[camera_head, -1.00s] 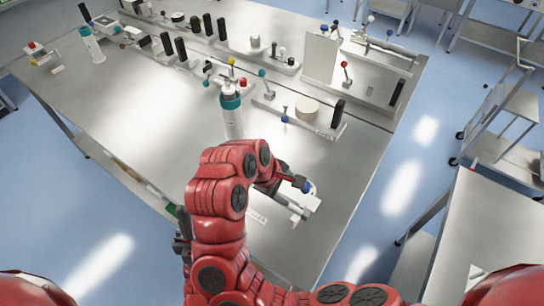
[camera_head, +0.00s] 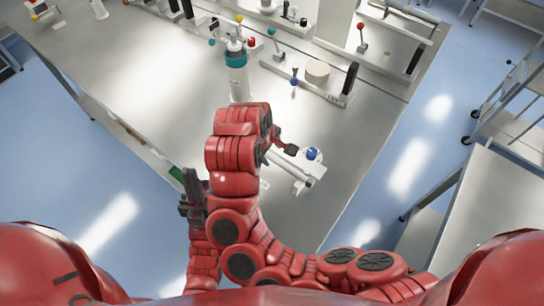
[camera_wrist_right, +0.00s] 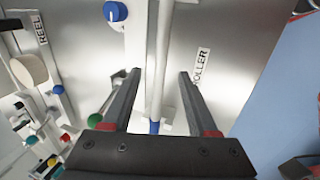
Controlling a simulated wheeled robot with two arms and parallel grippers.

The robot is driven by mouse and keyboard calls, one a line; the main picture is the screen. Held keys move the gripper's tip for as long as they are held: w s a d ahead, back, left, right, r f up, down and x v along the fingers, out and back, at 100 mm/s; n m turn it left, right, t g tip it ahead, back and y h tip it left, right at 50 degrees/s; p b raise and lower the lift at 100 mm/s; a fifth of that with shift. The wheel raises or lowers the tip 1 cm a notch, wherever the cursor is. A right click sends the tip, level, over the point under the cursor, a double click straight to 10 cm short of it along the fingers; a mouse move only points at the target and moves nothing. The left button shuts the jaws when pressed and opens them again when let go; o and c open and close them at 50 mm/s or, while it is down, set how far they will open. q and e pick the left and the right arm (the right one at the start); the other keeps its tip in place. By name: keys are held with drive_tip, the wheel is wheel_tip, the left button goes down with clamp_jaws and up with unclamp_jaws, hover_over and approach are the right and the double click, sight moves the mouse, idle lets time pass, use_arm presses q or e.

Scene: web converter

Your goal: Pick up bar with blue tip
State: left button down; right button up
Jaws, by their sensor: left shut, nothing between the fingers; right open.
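The white bar (camera_wrist_right: 161,50) runs lengthwise between the fingers of my right gripper (camera_wrist_right: 158,74) in the right wrist view. Its blue tip (camera_wrist_right: 154,127) lies near the gripper's palm. The right fingers are open, one on each side of the bar, with gaps visible. In the head view, my right gripper (camera_head: 290,149) is over the white roller unit (camera_head: 305,178), beside its blue knob (camera_head: 312,154); my arm hides part of the unit. My left gripper (camera_head: 190,192) is shut and empty near the table's front edge, away from the bar.
A reel unit with a beige disc (camera_head: 318,72) is farther back. The metal table (camera_head: 150,75) is bare at left. A second metal table (camera_head: 495,215) stands at right.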

sight(273, 158)
drive_tip(key=p+x, duration=0.3)
drive_tip(key=x, duration=0.1)
drive_tip(key=shift+w+a+f+p, duration=0.2)
drive_tip(key=shift+f+p, duration=0.15)
drive_tip(key=shift+p, duration=0.05)
drive_tip(key=shift+f, duration=0.35)
drive_tip(key=shift+w, duration=0.1)
clamp_jaws()
